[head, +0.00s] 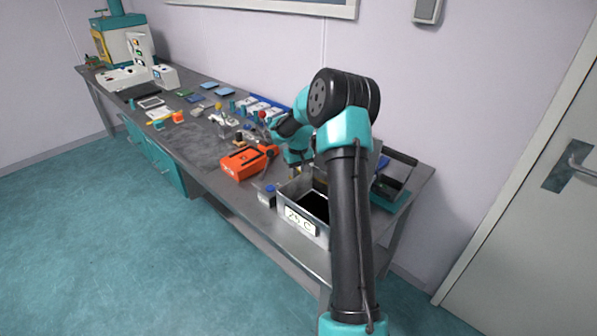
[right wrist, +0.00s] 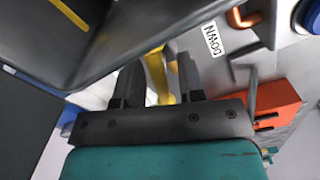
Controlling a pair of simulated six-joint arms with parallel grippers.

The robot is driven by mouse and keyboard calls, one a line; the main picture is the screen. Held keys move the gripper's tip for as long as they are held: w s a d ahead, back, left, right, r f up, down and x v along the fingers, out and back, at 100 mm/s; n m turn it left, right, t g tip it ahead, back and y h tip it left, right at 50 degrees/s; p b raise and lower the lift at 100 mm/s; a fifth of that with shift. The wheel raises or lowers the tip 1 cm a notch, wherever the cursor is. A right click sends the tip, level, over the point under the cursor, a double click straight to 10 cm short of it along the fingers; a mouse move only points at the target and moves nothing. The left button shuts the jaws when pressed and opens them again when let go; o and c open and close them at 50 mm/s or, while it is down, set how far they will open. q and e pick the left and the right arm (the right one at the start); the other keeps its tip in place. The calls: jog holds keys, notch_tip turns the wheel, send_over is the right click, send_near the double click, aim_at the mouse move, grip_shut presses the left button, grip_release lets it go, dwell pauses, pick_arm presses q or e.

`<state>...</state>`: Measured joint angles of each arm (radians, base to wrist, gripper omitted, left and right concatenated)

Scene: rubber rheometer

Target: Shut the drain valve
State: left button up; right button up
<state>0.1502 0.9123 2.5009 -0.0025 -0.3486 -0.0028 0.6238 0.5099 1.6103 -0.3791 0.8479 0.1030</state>
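A yellow lever (right wrist: 158,75), which I take to be the drain valve's handle, shows in the right wrist view. It lies between the two fingers of my right gripper (right wrist: 160,85). The fingers are apart, with a visible gap beside the lever; whether either touches it I cannot tell. In the head view my right gripper (head: 297,172) is low at the back left of a steel bath (head: 286,192) marked 25 C, mostly hidden by my arm. The left gripper is not in view.
An orange case (head: 243,163) lies on the bench left of the bath, and its edge is close to the gripper in the wrist view (right wrist: 280,110). A small blue-topped container (head: 267,196) stands beside the bath. Several small items crowd the bench's back; its front left is clearer.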

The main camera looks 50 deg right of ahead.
aim_at(299, 169)
grip_shut()
jog(key=shift+m, duration=1.5)
jog(key=shift+o, duration=0.4)
grip_release()
notch_tip(299, 169, up, 18)
jog(key=shift+f, duration=0.25)
